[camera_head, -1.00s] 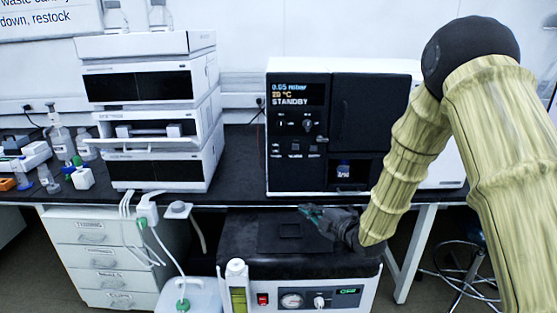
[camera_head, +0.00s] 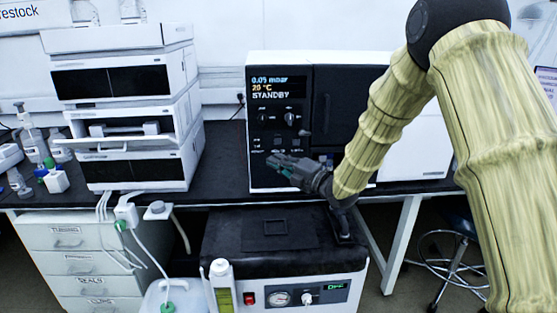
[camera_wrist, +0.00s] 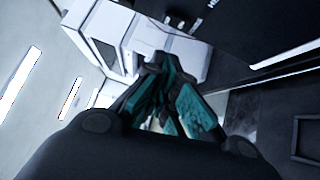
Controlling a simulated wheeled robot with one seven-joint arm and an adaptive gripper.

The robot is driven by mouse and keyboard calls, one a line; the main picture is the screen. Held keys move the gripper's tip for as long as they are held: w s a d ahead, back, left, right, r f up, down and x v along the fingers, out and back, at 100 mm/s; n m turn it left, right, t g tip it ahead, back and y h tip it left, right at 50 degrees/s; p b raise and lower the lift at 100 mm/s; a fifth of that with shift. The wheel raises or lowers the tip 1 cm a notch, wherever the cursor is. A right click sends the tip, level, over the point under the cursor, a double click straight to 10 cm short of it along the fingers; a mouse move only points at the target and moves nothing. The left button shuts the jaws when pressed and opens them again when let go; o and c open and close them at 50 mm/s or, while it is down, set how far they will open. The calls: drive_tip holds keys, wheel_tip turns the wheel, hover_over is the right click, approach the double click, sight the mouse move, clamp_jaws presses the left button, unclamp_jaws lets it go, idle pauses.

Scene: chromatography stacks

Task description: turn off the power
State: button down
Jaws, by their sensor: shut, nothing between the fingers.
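The black-fronted instrument (camera_head: 350,100) stands on the bench; its screen (camera_head: 277,89) reads STANDBY with 20 °C. Its panel has knobs and small switches (camera_head: 263,118) left of the door. My gripper (camera_head: 276,163) is shut and empty, pointing left in front of the lower panel and hiding part of it; contact cannot be told. In the wrist view, its teal fingertips (camera_wrist: 165,95) are together. Below the bench is a pump unit (camera_head: 215,262) with a red switch (camera_head: 249,299), a round gauge (camera_head: 279,298) and a small green display (camera_head: 334,287) that seems to read OFF.
A white stacked instrument (camera_head: 130,171) stands left on the black bench (camera_head: 222,165), with bottles (camera_head: 30,135) farther left. Tubes hang from the bench edge. A stool (camera_head: 460,260) is at right.

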sight(257, 143)
drive_tip(key=w+a+r+p, duration=0.1)
drive_tip(key=w+a, duration=0.4)
drive_tip(key=w, duration=0.4)
drive_tip(key=shift+a, duration=0.15)
drive_tip(key=shift+r, duration=0.1)
